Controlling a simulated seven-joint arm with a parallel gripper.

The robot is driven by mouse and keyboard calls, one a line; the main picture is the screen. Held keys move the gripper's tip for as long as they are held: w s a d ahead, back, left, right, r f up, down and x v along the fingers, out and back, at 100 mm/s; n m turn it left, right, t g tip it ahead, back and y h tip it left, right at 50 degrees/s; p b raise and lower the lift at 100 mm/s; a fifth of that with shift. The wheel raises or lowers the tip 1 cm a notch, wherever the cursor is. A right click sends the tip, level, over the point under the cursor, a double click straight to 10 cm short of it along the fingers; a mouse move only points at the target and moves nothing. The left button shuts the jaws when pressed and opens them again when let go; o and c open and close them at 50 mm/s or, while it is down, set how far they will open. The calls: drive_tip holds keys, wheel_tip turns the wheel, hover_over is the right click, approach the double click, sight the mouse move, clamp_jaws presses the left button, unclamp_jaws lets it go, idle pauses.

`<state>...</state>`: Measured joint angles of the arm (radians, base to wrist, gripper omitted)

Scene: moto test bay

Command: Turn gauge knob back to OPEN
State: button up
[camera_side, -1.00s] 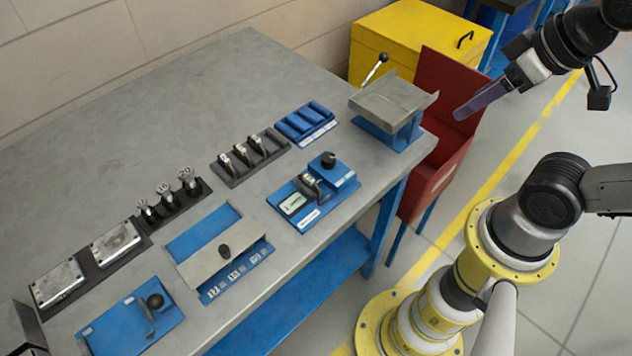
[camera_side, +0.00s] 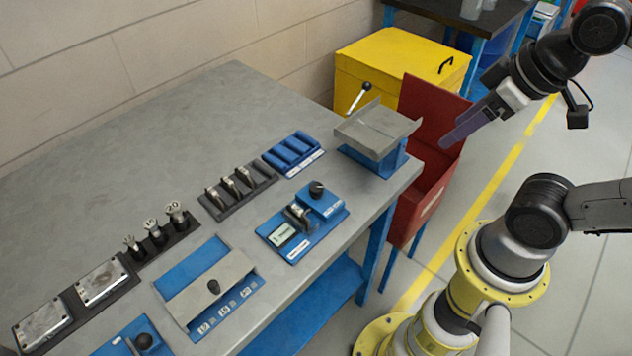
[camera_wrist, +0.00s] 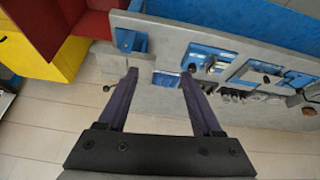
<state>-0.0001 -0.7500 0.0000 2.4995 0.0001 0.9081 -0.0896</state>
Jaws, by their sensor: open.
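The gauge knob (camera_side: 316,188) is a round black knob on the right end of a blue gauge fixture (camera_side: 333,211) on the bench. A small pale display panel (camera_side: 282,236) and a metal part clamped beside it sit on the same fixture. The labels and the knob's pointer are too small to read. The fixture (camera_wrist: 222,56) and its knob (camera_wrist: 192,67) also show small in the wrist view. My gripper (camera_side: 450,139) is open and empty, with purple fingers, in front of the red bin and well right of the knob. Its fingers (camera_wrist: 158,76) are spread in the wrist view.
A metal chute (camera_side: 378,128) on a blue stand is at the bench's right end, between gripper and fixture. A red bin (camera_side: 420,195) and yellow chest (camera_side: 395,62) stand beyond. Part racks (camera_side: 237,190) and a sliding cover (camera_side: 210,287) are left of the fixture.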

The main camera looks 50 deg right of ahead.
drive_tip(key=w+r+n, duration=0.4)
drive_tip(key=n, duration=0.3)
drive_tip(key=n+g, duration=0.6)
drive_tip(key=n, duration=0.4)
hover_over(316, 187)
wheel_tip(316, 187, down, 9)
wheel_tip(316, 187, down, 13)
drive_tip(key=shift+r, duration=0.1)
clamp_jaws()
